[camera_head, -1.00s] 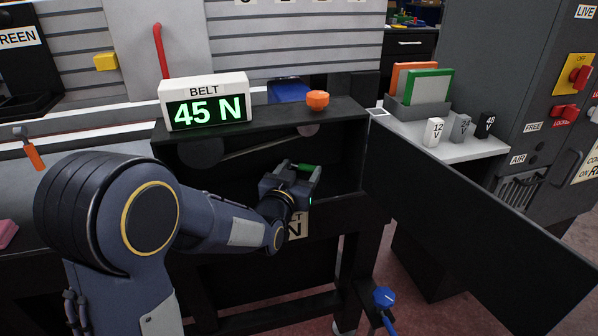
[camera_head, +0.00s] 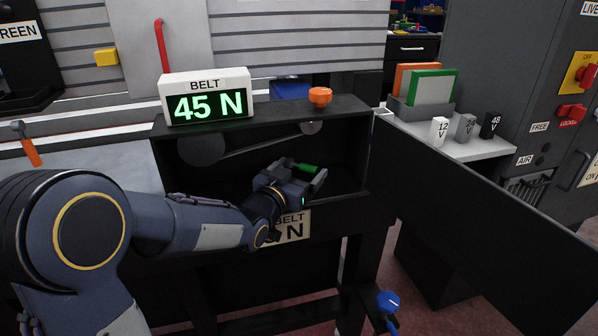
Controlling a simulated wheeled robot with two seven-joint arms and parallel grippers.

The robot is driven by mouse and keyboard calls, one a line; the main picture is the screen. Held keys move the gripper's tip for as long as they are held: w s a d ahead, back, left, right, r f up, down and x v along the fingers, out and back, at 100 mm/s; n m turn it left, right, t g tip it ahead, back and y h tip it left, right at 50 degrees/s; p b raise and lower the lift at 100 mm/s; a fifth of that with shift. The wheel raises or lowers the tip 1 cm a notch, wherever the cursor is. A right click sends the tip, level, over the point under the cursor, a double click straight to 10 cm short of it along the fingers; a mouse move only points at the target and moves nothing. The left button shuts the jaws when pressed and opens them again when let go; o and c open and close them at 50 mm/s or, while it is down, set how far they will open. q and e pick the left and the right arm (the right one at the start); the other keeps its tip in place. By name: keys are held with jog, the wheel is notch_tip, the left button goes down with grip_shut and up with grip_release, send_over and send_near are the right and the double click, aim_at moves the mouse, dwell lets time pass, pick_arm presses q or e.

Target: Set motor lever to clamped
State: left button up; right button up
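A green-ended lever (camera_head: 307,167) shows inside the open belt housing (camera_head: 345,112), low in the middle; I take it for the motor lever. Its lower part is hidden by my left gripper. My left gripper (camera_head: 305,173) is inside the housing, with its fingers apart and the green end seen between or just behind them. I cannot tell whether they touch it. The belt display (camera_head: 207,97) on top reads 45 N. My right gripper is not in view.
An orange knob (camera_head: 320,96) stands on the housing top. An open dark door panel (camera_head: 480,205) reaches out to the right. A blue knob (camera_head: 388,302) is low in front. A label plate (camera_head: 292,228) sits below the opening.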

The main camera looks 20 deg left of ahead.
pick_arm(q)
jog(key=s, duration=0.2)
jog(key=s+a, duration=0.1)
jog(key=s, duration=0.4)
jog(key=shift+s+a+p, duration=0.15)
jog(key=shift+s+p, duration=0.2)
jog(key=shift+p, duration=0.05)
jog(key=shift+c, duration=0.3)
